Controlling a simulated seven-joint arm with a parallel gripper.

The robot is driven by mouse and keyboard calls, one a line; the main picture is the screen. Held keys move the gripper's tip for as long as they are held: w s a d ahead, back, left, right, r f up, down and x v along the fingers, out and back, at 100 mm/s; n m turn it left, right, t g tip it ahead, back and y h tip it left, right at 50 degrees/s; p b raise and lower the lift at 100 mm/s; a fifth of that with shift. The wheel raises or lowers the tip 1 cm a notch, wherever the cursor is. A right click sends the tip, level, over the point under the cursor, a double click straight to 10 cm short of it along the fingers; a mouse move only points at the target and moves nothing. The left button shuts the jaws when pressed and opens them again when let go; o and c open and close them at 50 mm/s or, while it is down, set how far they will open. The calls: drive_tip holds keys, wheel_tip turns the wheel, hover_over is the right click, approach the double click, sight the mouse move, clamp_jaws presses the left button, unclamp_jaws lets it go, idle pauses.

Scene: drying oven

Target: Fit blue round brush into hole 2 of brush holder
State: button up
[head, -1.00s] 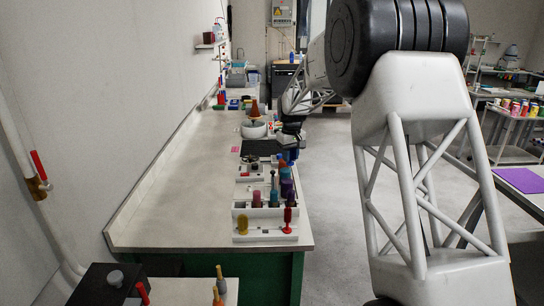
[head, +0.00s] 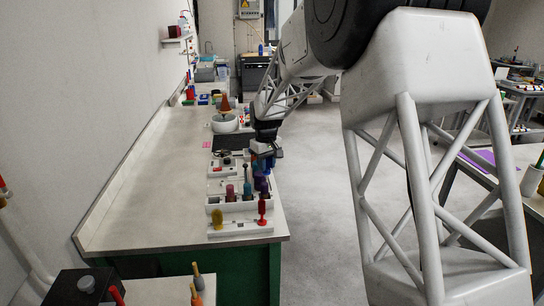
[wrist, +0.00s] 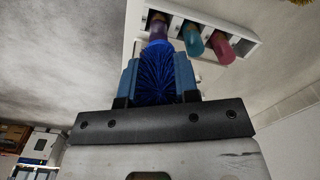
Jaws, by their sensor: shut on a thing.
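The blue round brush (wrist: 155,78) is between the fingers of my gripper (wrist: 156,85), its bristles facing the wrist camera. In the head view my gripper (head: 264,158) is above the far part of the bottle rack, with a bit of blue at its tip. The white block at the bench's near end (head: 240,229), apparently the brush holder, carries a yellow brush (head: 217,217) at its left and a red brush (head: 262,210) at its right. My gripper is beyond this block, apart from it. The hole numbers cannot be read.
A white rack with purple (wrist: 158,27), teal (wrist: 193,42) and pink (wrist: 223,48) bottles lies between my gripper and the white block. A white bowl (head: 225,123) stands farther back. The left part of the bench (head: 150,190) is clear.

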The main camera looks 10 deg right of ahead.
drive_tip(key=s+a+f+n, duration=0.5)
drive_tip(key=s+a+n, duration=0.4)
drive_tip(key=s+a, duration=0.1)
drive_tip(key=shift+a+f, duration=0.15)
drive_tip(key=shift+f, duration=0.05)
drive_tip(key=shift+f, duration=2.9)
drive_tip(key=shift+f, duration=1.35)
idle(0.6)
drive_tip(key=o, duration=1)
wheel_tip(320, 180, up, 8)
drive_tip(key=shift+f, duration=0.1)
idle(0.5)
